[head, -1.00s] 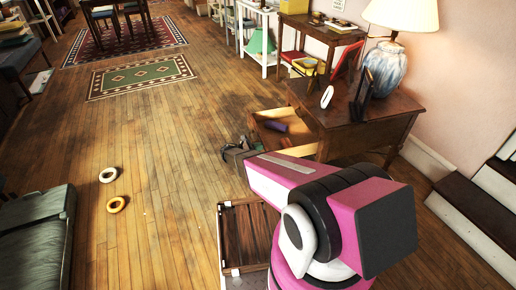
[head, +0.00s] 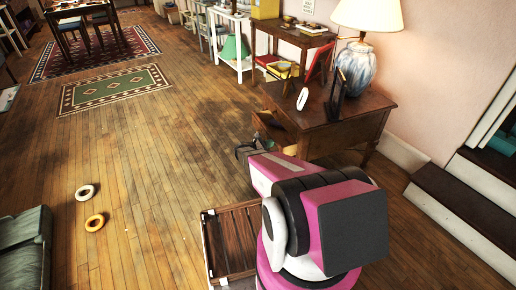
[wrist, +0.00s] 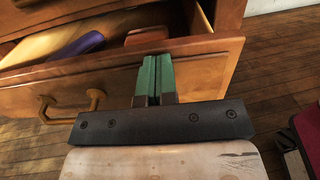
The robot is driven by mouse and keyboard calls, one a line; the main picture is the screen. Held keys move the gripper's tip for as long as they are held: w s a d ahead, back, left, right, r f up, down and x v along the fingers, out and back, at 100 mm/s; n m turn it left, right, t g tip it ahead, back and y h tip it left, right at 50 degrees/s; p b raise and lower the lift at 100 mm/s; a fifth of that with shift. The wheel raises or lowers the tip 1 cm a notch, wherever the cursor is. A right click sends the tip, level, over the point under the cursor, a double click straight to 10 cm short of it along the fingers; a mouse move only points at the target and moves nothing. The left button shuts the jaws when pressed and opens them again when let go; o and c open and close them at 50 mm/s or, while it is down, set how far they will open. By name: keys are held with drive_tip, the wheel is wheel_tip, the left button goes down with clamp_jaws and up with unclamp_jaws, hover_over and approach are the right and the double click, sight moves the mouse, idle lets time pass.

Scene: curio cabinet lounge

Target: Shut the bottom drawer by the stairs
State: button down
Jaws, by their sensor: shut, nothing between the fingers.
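The bottom drawer (head: 277,133) of the brown wooden desk by the stairs is partly open. In the wrist view its front (wrist: 205,72) spans the picture, with a brass handle (wrist: 92,104) left of my fingers. A purple object (wrist: 78,46) and a reddish-brown object (wrist: 147,35) lie inside. My gripper (wrist: 154,62) is shut and empty, its green fingertips at the drawer front, right of the handle, apparently against it. In the head view my gripper (head: 246,150) is beside the drawer, partly hidden by my arm.
The desk top (head: 335,120) bears a lamp (head: 358,70), frames and a white ring. Dark-treaded stairs (head: 465,190) stand at the right. The floor at left is largely clear.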

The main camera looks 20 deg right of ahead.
drive_tip(key=shift+w+d, duration=0.2)
drive_tip(key=shift+d, duration=1.3)
drive_tip(key=shift+w+d, duration=0.2)
drive_tip(key=shift+d, duration=1.3)
drive_tip(key=shift+a, duration=0.1)
